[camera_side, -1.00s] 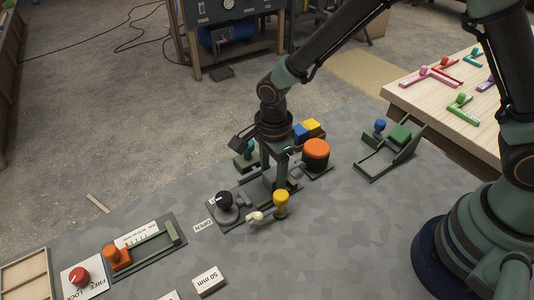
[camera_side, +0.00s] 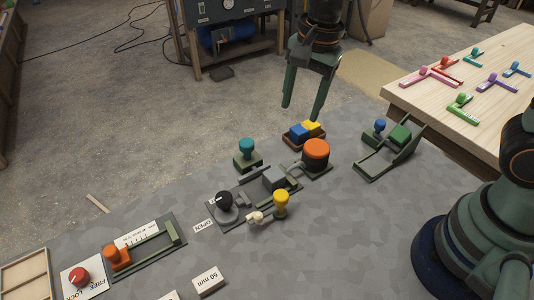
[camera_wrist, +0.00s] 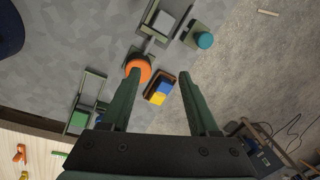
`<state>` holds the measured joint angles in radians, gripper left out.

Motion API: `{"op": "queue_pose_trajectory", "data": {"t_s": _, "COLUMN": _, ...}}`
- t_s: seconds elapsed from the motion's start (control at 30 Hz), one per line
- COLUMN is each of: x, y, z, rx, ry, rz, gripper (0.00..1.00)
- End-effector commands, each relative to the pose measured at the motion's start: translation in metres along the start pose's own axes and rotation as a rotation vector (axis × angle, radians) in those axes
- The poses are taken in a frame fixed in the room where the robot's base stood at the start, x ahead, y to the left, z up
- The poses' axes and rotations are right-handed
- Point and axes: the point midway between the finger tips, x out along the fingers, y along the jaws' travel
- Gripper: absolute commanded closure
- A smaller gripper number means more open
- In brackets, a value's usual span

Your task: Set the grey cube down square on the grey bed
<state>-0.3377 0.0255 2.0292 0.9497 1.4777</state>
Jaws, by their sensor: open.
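The grey cube (camera_side: 274,178) sits on the grey bed (camera_side: 249,191), between the black-knobbed piece and the orange-topped cylinder. It looks roughly in line with the bed, but I cannot tell exactly how square it is. In the wrist view the cube (camera_wrist: 163,21) shows at the top, on the bed. My gripper (camera_side: 301,112) is open and empty, raised above and behind the bench items, well apart from the cube. In the wrist view its two fingers (camera_wrist: 156,75) are spread wide with nothing held between them.
An orange-topped cylinder (camera_side: 316,152) stands right of the cube, and a yellow knob (camera_side: 281,203) stands in front. A tray with blue and yellow blocks (camera_side: 291,139) and a teal knob (camera_side: 246,147) stand behind.

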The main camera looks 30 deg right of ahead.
Motion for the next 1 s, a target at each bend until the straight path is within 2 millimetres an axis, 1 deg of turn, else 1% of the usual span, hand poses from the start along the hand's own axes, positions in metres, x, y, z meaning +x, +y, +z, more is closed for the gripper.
{"op": "queue_pose_trajectory", "data": {"t_s": 0.03, "x": -0.014, "y": 0.008, "z": -0.012, "rx": -0.084, "ry": 0.011, "rz": -0.037, "gripper": 0.39}}
{"op": "queue_pose_trajectory", "data": {"t_s": 0.2, "x": -0.044, "y": 0.039, "z": -0.043, "rx": -0.424, "ry": 0.080, "rz": -0.124, "gripper": 0.39}}
{"op": "queue_pose_trajectory", "data": {"t_s": 0.3, "x": -0.057, "y": 0.059, "z": -0.058, "rx": -0.623, "ry": 0.141, "rz": -0.159, "gripper": 0.39}}
{"op": "queue_pose_trajectory", "data": {"t_s": 0.4, "x": -0.066, "y": 0.078, "z": -0.069, "rx": -0.807, "ry": 0.211, "rz": -0.178, "gripper": 0.39}}
{"op": "queue_pose_trajectory", "data": {"t_s": 0.53, "x": -0.072, "y": 0.096, "z": -0.079, "rx": -0.993, "ry": 0.289, "rz": -0.180, "gripper": 0.39}}
{"op": "queue_pose_trajectory", "data": {"t_s": 0.7, "x": -0.075, "y": 0.108, "z": -0.084, "rx": -1.118, "ry": 0.342, "rz": -0.170, "gripper": 0.39}}
{"op": "queue_pose_trajectory", "data": {"t_s": 1.0, "x": -0.075, "y": 0.109, "z": -0.085, "rx": -1.139, "ry": 0.348, "rz": -0.166, "gripper": 0.39}}
